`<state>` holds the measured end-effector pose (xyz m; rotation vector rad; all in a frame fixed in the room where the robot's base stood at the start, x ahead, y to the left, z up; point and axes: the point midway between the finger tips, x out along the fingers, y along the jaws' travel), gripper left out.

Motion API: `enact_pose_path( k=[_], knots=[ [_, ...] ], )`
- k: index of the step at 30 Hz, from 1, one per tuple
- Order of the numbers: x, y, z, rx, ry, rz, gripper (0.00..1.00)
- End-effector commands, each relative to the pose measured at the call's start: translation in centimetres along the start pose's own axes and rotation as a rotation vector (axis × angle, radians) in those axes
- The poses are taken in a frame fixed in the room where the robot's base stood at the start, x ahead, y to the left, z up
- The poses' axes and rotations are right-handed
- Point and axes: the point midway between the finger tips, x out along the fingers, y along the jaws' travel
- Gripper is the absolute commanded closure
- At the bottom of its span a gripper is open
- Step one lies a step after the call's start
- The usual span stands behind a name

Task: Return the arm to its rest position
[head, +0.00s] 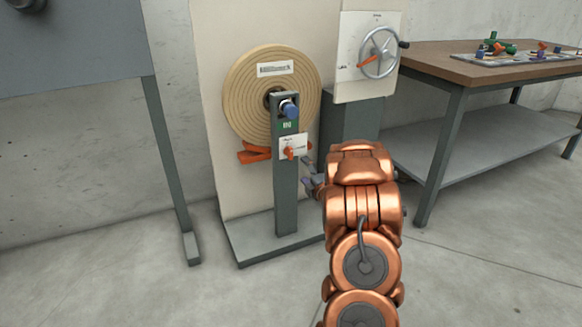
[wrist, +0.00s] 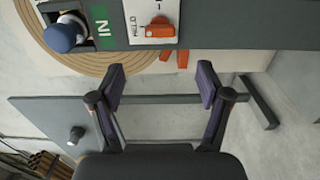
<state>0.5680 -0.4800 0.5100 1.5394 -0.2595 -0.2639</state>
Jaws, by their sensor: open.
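My copper-coloured arm reaches forward in the head view. My gripper (head: 312,178) is mostly hidden behind the arm there, close to the right side of the grey post (head: 286,190). In the wrist view my gripper (wrist: 160,84) is open, with two dark fingers spread apart and nothing between them. The post carries a blue knob (head: 289,108) and a white plate with an orange switch (head: 290,152). The orange switch (wrist: 160,28) and blue knob (wrist: 65,34) lie beyond the fingertips in the wrist view.
The tan spiral disc (head: 245,95) stands behind the post on a grey base. A panel with a handwheel (head: 380,52) is to its right. A wooden-topped table (head: 450,65) holding small coloured parts stands at the right. Open floor (head: 490,250) lies at the front right.

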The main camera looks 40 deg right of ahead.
Motion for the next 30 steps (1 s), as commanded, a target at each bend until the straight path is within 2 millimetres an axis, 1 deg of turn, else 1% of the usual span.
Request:
enact_pose_path(
  k=[8, 11, 14, 17, 20, 23, 24, 26, 30],
  knots=[
    [0.0, 0.1, 0.0, 0.001, 0.0, -0.001, 0.23],
    [0.2, 1.1, -0.4, 0.008, -0.003, -0.02, 0.23],
    [0.6, 3.2, -1.3, 0.035, -0.016, -0.07, 0.23],
    [0.8, 6.3, -2.6, 0.079, -0.044, -0.148, 0.23],
    [0.6, 9.4, -4.2, 0.136, -0.083, -0.233, 0.23],
    [-0.1, 12.1, -5.8, 0.199, -0.13, -0.318, 0.23],
    [-0.4, 13.3, -6.5, 0.225, -0.149, -0.347, 0.23],
    [-1.2, 14.9, -7.6, 0.265, -0.179, -0.395, 0.23],
    [-3.5, 18.7, -10.2, 0.363, -0.258, -0.502, 0.23]
  ],
)
